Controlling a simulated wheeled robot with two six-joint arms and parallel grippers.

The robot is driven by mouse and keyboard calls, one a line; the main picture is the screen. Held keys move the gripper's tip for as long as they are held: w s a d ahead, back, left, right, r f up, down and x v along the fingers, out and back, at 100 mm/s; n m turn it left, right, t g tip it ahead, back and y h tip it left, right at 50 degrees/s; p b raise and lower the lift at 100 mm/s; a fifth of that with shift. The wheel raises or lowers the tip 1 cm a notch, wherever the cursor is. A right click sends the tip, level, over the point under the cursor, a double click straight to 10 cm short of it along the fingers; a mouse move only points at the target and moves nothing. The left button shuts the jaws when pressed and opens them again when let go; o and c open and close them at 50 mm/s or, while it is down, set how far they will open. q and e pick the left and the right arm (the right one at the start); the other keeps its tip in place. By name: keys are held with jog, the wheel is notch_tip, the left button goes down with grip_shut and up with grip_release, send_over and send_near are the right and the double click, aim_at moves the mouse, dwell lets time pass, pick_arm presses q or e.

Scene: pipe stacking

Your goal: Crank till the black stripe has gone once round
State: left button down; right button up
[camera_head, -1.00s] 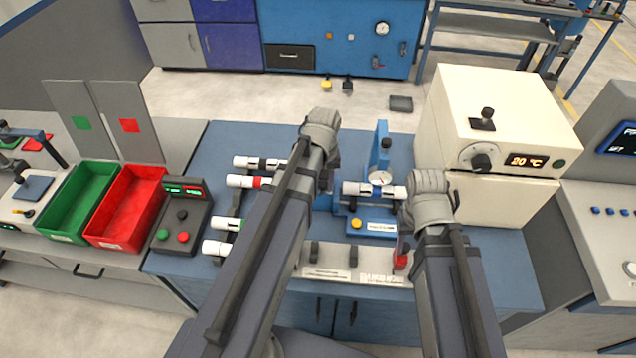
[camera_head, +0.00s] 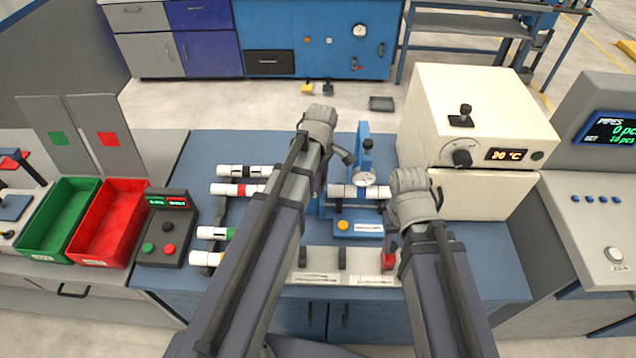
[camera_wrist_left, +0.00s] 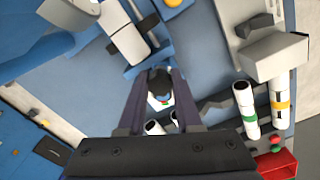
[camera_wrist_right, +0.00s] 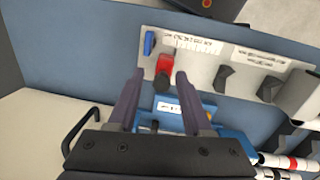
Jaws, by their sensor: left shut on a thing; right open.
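A white pipe (camera_head: 356,191) with grey bands lies in the blue fixture (camera_head: 359,226) beside a dial gauge (camera_head: 364,179). I cannot clearly make out its black stripe. My left gripper (camera_wrist_left: 160,80) is shut on a dark round knob (camera_wrist_left: 159,84), seemingly the crank handle, at the fixture's left; in the head view my left arm hides most of it. My right gripper (camera_wrist_right: 158,82) is open and empty, above the fixture's front right.
Several banded pipes (camera_head: 243,171) lie on a rack at the left. Beside it are a button box (camera_head: 167,229), a red bin (camera_head: 112,222) and a green bin (camera_head: 62,216). A cream oven (camera_head: 475,130) stands close behind my right arm.

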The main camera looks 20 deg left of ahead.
pick_arm(q)
jog(key=shift+w+n, duration=0.6)
jog(key=shift+n, duration=0.7)
jog(key=c, duration=0.6)
grip_release()
jog(key=shift+r, duration=0.15)
pick_arm(e)
jog(key=shift+r, duration=0.15)
pick_arm(q)
notch_tip(320, 180, up, 8)
jog(key=p, duration=0.8)
jog(key=shift+f, duration=0.2)
pick_arm(e)
notch_tip(320, 180, up, 8)
jog(key=shift+f, duration=0.2)
pick_arm(q)
jog(key=shift+f, duration=0.1)
